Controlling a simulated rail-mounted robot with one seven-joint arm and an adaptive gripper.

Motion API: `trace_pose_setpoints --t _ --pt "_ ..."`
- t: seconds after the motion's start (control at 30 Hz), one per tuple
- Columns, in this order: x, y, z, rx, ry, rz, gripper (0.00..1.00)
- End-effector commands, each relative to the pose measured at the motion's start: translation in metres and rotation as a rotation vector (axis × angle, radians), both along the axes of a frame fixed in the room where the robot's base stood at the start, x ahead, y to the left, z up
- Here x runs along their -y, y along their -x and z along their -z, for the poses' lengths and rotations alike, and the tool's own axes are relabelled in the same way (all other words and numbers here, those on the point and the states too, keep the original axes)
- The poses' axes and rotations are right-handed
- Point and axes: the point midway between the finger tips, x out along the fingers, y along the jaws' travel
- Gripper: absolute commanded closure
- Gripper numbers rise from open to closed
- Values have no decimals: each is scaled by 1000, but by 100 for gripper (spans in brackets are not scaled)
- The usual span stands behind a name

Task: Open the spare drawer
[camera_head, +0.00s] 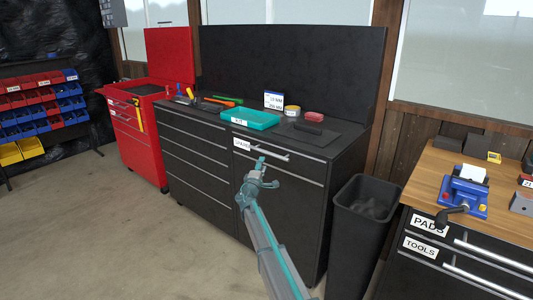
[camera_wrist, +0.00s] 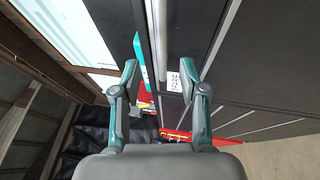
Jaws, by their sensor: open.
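The spare drawer is the top right drawer (camera_head: 307,168) of the black cabinet, with a white label (camera_head: 241,144) at its left end and a silver bar handle (camera_head: 270,153). Its front looks flush with the cabinet, so it appears closed. My gripper (camera_head: 268,172) is open and empty just in front of and below the handle. In the wrist view the handle (camera_wrist: 161,45) runs between the two spread fingers of my gripper (camera_wrist: 160,68), with the label (camera_wrist: 174,82) close by. I cannot tell whether a finger touches the handle.
A black bin (camera_head: 360,230) stands right of the cabinet. A wooden-topped bench (camera_head: 440,175) with a blue vise (camera_head: 465,192) is farther right. The floor (camera_head: 110,230) at left is clear.

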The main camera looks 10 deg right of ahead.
Motion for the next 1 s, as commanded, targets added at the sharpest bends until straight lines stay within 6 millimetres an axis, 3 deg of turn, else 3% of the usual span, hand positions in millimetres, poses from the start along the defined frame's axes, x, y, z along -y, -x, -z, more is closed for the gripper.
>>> trace_pose_setpoints --t 0.6,1.0 --pt "35 -84 -17 -1 -1 2 57" --pt "40 -92 -18 -1 -1 2 57"
